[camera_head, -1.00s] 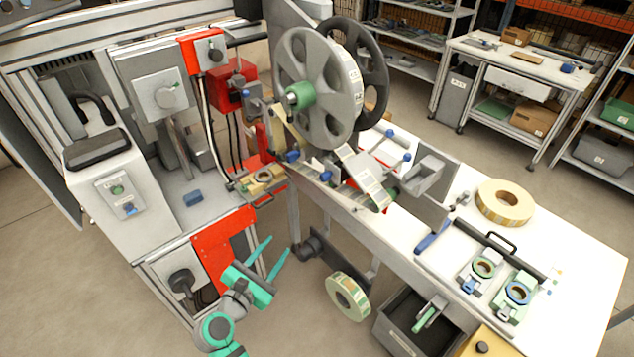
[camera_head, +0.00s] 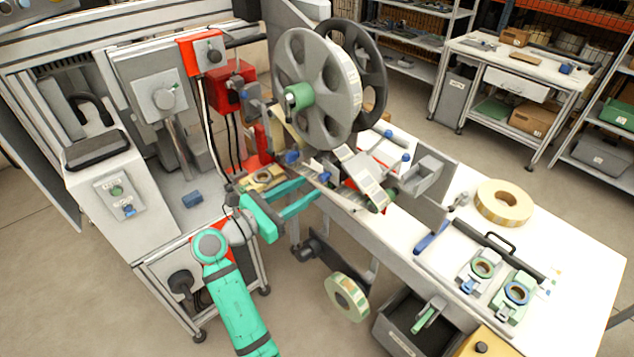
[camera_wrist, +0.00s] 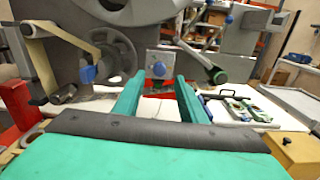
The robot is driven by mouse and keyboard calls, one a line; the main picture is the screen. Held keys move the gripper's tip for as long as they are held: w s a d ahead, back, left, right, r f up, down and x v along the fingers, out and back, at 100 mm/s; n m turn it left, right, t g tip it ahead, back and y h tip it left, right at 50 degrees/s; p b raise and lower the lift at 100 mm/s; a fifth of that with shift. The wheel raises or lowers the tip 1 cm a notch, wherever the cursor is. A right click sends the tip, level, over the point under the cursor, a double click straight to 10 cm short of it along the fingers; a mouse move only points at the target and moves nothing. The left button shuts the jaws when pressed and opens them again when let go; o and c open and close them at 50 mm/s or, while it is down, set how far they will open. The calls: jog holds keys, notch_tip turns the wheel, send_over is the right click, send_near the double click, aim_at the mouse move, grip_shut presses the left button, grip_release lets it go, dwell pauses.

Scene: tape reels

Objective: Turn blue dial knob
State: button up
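The blue dial knob (camera_wrist: 158,70) shows in the wrist view, on a small light-grey plate on the machine. It appears between my fingertips and just beyond them. I cannot tell whether they touch it. My gripper (camera_wrist: 160,82) is open, its two green fingers apart with nothing between them that I can see held. In the head view my gripper (camera_head: 311,189) reaches right towards the machine below the big grey reel (camera_head: 310,65). I cannot pick out the same knob surely in the head view.
Another blue knob (camera_wrist: 88,74) is left of the fingers in the wrist view. A white worktable (camera_head: 580,255) with a tape roll (camera_head: 503,203) and two small fixtures extends right. A tape roll (camera_head: 346,297) hangs below the machine. Open floor (camera_head: 90,290) lies at lower left.

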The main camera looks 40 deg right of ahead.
aim_at(320, 180)
jog(key=shift+w+d, duration=0.2)
jog(key=shift+d, duration=1.05)
jog(key=shift+w+d, duration=0.15)
jog(key=shift+d, duration=1.05)
jog(key=shift+a, duration=0.1)
grip_shut()
jog(key=shift+a, duration=0.1)
jog(key=shift+s+d, duration=0.15)
jog(key=shift+d, duration=0.05)
